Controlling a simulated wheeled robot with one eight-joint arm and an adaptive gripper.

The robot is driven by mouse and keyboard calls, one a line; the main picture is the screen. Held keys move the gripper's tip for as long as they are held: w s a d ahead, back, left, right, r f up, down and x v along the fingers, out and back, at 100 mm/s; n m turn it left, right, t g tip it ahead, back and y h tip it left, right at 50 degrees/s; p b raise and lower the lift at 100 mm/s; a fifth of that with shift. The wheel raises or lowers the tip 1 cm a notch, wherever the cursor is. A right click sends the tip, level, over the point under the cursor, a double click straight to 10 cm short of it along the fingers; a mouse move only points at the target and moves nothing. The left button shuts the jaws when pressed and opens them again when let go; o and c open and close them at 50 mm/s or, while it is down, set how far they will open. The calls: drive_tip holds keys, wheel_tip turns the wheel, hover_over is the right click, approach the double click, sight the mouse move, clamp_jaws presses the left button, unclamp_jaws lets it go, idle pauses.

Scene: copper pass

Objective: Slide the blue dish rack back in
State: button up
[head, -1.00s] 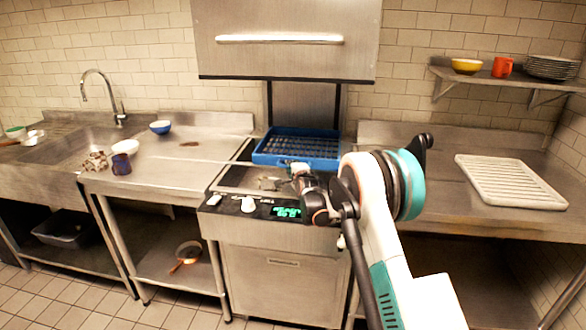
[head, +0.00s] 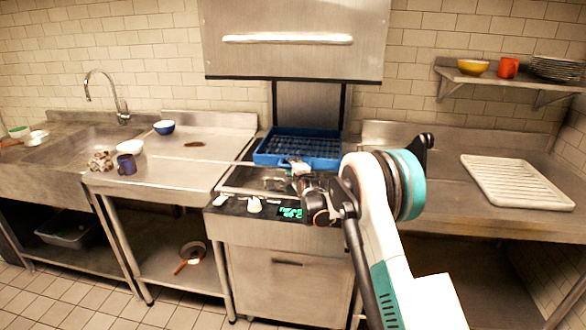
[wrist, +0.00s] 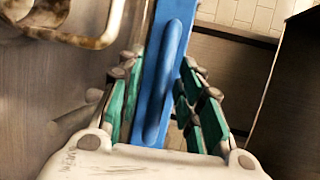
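The blue dish rack (head: 268,158) sits in the dishwasher (head: 285,265) under the raised hood, towards the back of its opening. The front part of the opening is bare. My gripper (head: 298,165) is at the rack's near wall, a little right of its middle. In the wrist view the blue rack wall (wrist: 165,100) runs between the two green-padded fingers of my gripper (wrist: 164,65). The fingers lie close along both sides of the wall and appear shut on it. My arm hides part of the rack's right front.
The raised hood (head: 293,40) hangs above the rack. A blue bowl (head: 164,127), a white bowl (head: 130,147) and a dark blue mug (head: 126,165) stand on the left counter. A white drying rack (head: 515,182) lies on the right counter.

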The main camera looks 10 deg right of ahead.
drive_tip(key=shift+s, duration=0.1)
drive_tip(key=v, duration=1.1)
drive_tip(key=shift+s, duration=0.35)
drive_tip(key=shift+r, duration=0.15)
drive_tip(key=shift+s+r, duration=0.1)
drive_tip(key=shift+r, duration=0.1)
drive_tip(key=s+d+r+n+g, duration=0.15)
drive_tip(key=s+r+n, duration=0.35)
drive_tip(key=s, duration=0.6)
drive_tip(key=s+r+n+g, duration=0.3)
drive_tip(key=s+r+n, duration=0.1)
drive_tip(key=s+r, duration=0.5)
drive_tip(key=s+d+f+n+g, duration=0.1)
drive_tip(key=s+f+n+g, duration=0.1)
drive_tip(key=s, duration=1.4)
drive_tip(key=s+d+f+n+g+h, duration=0.1)
drive_tip(key=s+f+n, duration=0.3)
drive_tip(key=s, duration=1.3)
drive_tip(key=n+g, duration=0.1)
drive_tip(key=n, duration=0.2)
drive_tip(key=shift+d+f, duration=0.2)
drive_tip(key=shift+f, duration=0.2)
